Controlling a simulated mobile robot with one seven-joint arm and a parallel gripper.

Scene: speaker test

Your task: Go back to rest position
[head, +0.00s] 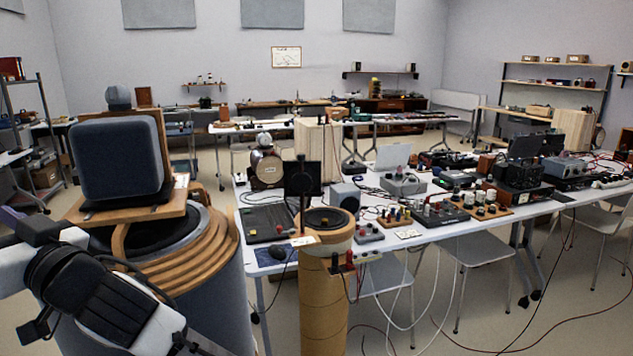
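My arm comes in from the left edge in the head view, with white and black links. My gripper (182,342) is at its lower end, low in the picture at the left. Its fingers are too dark and cut off to tell whether they are open or shut, and I see nothing held. The arm is in front of a large grey cylindrical speaker (215,300) with a stepped wooden top. A dark blue-grey rounded box (118,158) stands on a wooden board (150,215) on top of it.
A yellow-brown column (323,305) stands right of the big cylinder. Behind it a long white table (440,232) carries a laptop (268,222), a small speaker (345,196) and electronics. Cables (440,300) hang to the floor. Chairs (480,255) stand under the table. Open floor (480,335) shows at the lower right.

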